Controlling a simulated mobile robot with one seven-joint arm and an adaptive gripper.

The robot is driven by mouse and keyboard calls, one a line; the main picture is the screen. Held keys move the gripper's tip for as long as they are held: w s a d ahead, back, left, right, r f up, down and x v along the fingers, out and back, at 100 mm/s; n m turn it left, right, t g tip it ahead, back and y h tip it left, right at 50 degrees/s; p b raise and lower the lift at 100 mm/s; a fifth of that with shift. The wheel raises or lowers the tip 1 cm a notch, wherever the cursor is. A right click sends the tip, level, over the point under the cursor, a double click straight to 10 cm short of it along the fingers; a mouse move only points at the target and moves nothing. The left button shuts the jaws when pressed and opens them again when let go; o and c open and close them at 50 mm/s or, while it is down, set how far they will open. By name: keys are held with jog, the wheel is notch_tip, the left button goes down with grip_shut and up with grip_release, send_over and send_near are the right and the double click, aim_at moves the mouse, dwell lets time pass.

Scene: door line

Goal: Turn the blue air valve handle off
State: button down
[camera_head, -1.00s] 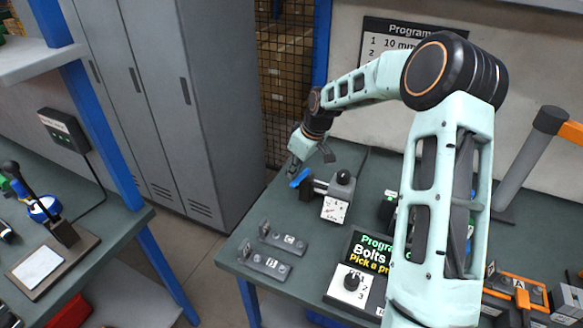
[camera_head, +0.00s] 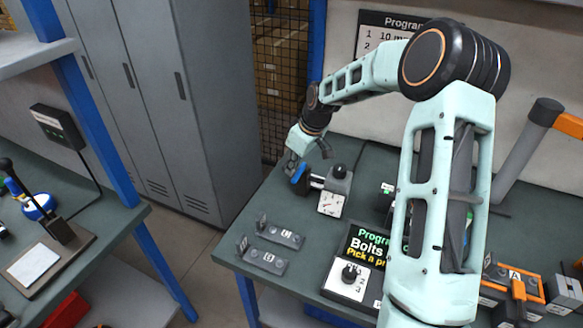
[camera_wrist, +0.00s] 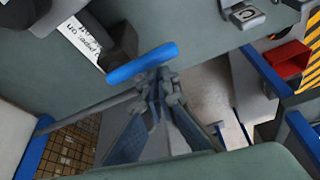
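The blue valve handle (camera_head: 299,173) is on a dark valve body (camera_head: 314,181) at the back-left of the bench, left of a block with a white label (camera_head: 332,202) and a black knob. In the wrist view the blue handle (camera_wrist: 143,64) is a bar lying crosswise, slightly tilted, beside the dark body and a white label. My gripper (camera_head: 292,163) is right at the handle on its far-left side. In the wrist view its fingertips (camera_wrist: 164,82) are close together just below the bar, with nothing seen between them. Whether they touch the bar is unclear.
Two grey brackets (camera_head: 279,236) lie near the bench's front-left edge. A program panel (camera_head: 366,245) with a selector knob stands to their right. Grey lockers (camera_head: 185,100) and a wire mesh are beyond the bench's left end. My arm hides part of the bench.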

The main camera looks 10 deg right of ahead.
jog(key=shift+s+d+f, duration=0.1)
jog(key=shift+s+d, duration=0.05)
jog(key=shift+d, duration=0.1)
jog(key=v, duration=1.2)
jog(key=shift+a, duration=0.2)
